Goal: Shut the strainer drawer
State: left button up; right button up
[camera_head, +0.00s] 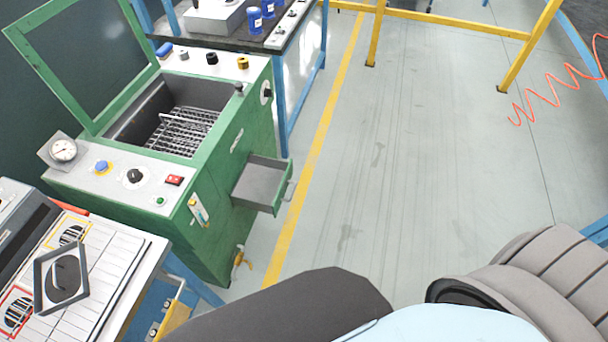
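The strainer drawer (264,183) is a grey tray with a green front. It sticks out from the right side of the green machine (190,232), pulled open, with a small handle (289,190) on its outer face. The drawer looks empty. Parts of my own arms show along the bottom edge, below and right of the drawer and apart from it. Neither of my grippers is in the picture.
The machine's framed lid (85,60) stands up, showing a wire rack (182,130) inside. A yellow tap (240,257) juts out below the drawer.

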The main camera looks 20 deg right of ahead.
aim_at(261, 185)
jog(key=z, duration=0.55)
jog(key=k, duration=1.15)
jog(key=z, duration=0.7)
jog(key=i, duration=1.8)
jog(key=u, duration=1.3)
jog(key=i, duration=0.3)
jog(key=u, duration=0.3)
